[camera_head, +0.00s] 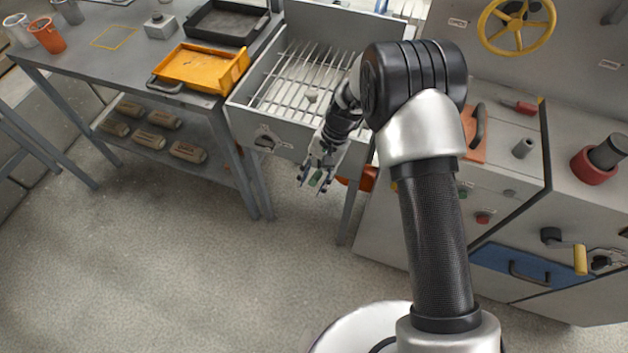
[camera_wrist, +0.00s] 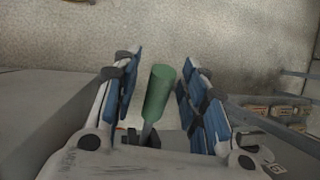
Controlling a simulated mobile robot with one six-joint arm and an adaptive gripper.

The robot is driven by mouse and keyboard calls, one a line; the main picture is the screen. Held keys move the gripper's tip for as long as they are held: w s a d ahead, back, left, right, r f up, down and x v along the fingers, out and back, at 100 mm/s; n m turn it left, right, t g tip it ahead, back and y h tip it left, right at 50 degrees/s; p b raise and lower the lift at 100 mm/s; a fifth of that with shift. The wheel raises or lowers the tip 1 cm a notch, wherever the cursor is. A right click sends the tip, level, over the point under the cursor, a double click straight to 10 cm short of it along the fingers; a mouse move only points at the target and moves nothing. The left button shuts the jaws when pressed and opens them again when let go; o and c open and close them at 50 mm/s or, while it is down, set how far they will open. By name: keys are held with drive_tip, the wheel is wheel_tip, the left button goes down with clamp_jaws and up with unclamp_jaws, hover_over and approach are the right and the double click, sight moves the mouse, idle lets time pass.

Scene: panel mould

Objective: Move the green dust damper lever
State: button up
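The green dust damper lever (camera_wrist: 158,92) is a short round green handle on a thin grey stem in the wrist view. It stands between the two blue-padded fingers of my gripper (camera_wrist: 163,62), with a visible gap on each side. The fingers are open and do not appear to touch it. In the head view, the green handle (camera_head: 316,179) shows small between the fingertips of my gripper (camera_head: 313,186), in front of the grey grated box (camera_head: 248,118). The lever's base is mostly hidden by the gripper.
A grey workbench (camera_head: 75,75) with an orange tray (camera_head: 203,66) stands left of the box. A lower shelf holds several brown blocks (camera_head: 187,152). A panel with a yellow handwheel (camera_head: 500,47) and a blue drawer (camera_head: 520,262) is at right. The floor in front is clear.

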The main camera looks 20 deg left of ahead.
drive_tip(key=shift+c, duration=0.2)
clamp_jaws()
idle(0.3)
idle(0.3)
